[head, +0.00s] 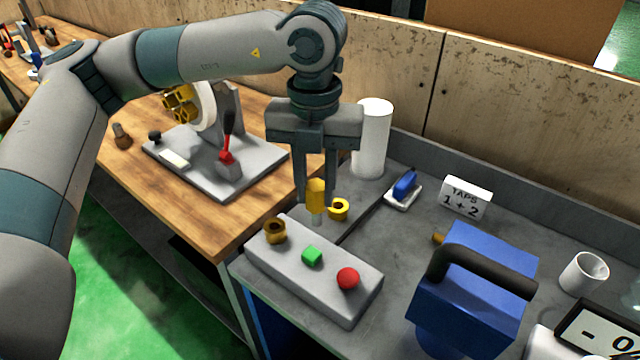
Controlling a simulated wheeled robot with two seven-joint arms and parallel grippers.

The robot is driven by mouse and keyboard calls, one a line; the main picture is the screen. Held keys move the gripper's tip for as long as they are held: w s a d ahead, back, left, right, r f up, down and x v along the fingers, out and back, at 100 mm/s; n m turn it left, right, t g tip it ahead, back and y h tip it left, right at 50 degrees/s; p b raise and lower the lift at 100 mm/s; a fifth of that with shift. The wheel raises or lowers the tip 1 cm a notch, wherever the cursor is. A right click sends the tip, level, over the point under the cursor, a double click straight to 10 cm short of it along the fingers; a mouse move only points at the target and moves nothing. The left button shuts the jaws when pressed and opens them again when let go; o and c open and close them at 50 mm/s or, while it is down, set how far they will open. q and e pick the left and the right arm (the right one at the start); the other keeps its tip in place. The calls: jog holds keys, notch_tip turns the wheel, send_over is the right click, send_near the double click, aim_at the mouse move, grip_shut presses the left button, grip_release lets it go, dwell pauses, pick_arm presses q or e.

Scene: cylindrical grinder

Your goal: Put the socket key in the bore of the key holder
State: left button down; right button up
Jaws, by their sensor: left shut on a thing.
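My left gripper (317,198) comes down from above and is shut on the socket key (316,190), a yellow piece with a pale lower end. The key hangs upright just above the back of a grey block. A brass collar with a dark bore (275,231) stands on the block's left end, left of the key. A second yellow ring with an opening (339,209) is just right of and behind the key. I cannot tell for sure which of the two is the key holder. My right gripper is out of view.
The grey block (335,305) also bears a green button (312,256) and a red knob (348,278). A white cylinder (372,140) stands behind the gripper. A blue housing with a black handle (470,290) is at right. A wooden bench (200,215) is at left.

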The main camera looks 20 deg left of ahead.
pick_arm(q)
jog(key=m, duration=0.4)
jog(key=shift+a+f, duration=0.2)
jog(key=shift+a, duration=0.1)
jog(key=m, duration=0.6)
jog(key=shift+s+a+f, duration=0.1)
jog(key=shift+a+f, duration=0.15)
jog(key=shift+a, duration=0.15)
jog(key=a+f+m, duration=0.1)
jog(key=m, duration=0.8)
jog(key=a+m, duration=0.1)
jog(key=m, duration=0.8)
jog(key=a+f+m, duration=0.1)
jog(key=a+m, duration=0.1)
jog(key=m, duration=0.7)
jog(key=shift+s+f+m, duration=0.3)
jog(key=shift+s, duration=0.1)
